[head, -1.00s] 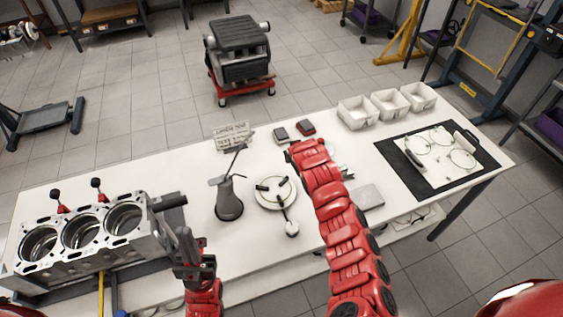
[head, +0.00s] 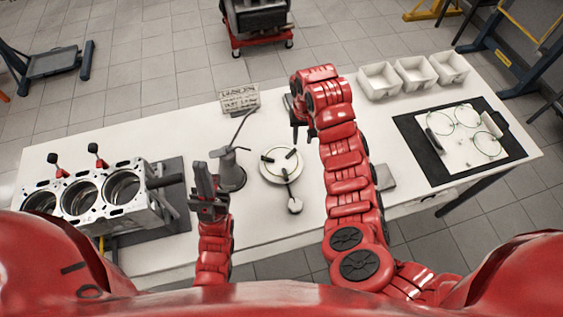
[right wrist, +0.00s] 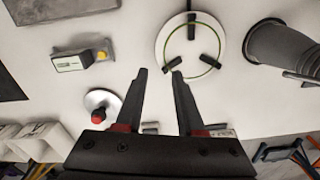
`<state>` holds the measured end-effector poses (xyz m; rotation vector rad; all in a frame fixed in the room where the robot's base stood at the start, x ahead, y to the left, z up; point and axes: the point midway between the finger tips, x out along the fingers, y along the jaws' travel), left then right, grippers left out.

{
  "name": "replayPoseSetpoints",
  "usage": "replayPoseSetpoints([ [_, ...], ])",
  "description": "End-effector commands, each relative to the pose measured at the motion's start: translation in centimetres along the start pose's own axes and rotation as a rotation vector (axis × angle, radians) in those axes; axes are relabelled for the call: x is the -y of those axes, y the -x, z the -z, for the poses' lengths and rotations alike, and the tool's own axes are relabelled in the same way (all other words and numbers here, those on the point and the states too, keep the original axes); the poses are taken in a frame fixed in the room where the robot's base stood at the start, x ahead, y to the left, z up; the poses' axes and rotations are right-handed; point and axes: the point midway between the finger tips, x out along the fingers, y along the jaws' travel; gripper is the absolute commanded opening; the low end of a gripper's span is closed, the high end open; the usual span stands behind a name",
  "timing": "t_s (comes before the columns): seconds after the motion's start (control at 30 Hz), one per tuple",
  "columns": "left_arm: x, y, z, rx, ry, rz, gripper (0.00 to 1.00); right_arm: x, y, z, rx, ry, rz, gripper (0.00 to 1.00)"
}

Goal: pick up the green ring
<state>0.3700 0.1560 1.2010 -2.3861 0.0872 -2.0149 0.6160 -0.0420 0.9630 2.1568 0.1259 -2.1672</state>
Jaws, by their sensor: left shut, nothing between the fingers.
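A thin green ring (right wrist: 219,48) lies on a round white fixture (right wrist: 163,31) with three black jaws, in the right wrist view. In the head view the fixture (head: 268,174) stands mid-table; the ring is barely readable there. Several more thin green rings, one of them here (head: 487,143), lie on a white board on the black mat at right. My right gripper (right wrist: 160,74) is open and empty, its fingertips apart from the ring and pointing toward the fixture's edge; in the head view it (head: 303,137) hangs just beyond the fixture. My left gripper (head: 204,168) is shut and empty, left of the grey can.
A grey can with a long spout (head: 231,173) stands left of the fixture. A round knob-like part (head: 295,206) is in front of it. The engine block (head: 98,192) fills the table's left end. Three white bins (head: 379,82) stand at the back right.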

Motion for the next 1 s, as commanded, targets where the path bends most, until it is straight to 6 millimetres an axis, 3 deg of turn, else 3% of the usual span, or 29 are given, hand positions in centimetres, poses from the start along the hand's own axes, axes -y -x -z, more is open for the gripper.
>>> replayPoseSetpoints([
  [0.03, -0.1, 1.0, -0.2, 0.000, 0.000, 0.000, 0.00, -0.1, -1.5, 0.0, -0.001, -0.001, 0.001, 0.37],
  [0.2, -0.1, 2.4, -0.4, 0.000, 0.000, 0.000, 0.00, 0.0, -4.0, 0.1, -0.003, 0.000, 0.001, 0.37],
  [0.33, -0.1, 2.8, -0.5, 0.000, 0.000, 0.000, 0.00, 0.0, -4.8, 0.1, -0.004, 0.000, 0.000, 0.37],
  [0.47, -0.1, 2.0, -0.3, 0.000, 0.000, 0.000, 0.00, 0.2, -5.0, 0.0, -0.001, 0.001, 0.000, 0.37],
  [0.67, 0.0, -0.2, 0.0, 0.000, 0.000, 0.000, 0.00, 0.9, -7.2, -0.5, 0.003, 0.002, -0.001, 0.37],
  [1.0, 0.0, -0.7, 0.1, 0.000, 0.000, 0.000, 0.00, 0.8, -9.9, -0.3, -0.002, 0.002, -0.001, 0.37],
])
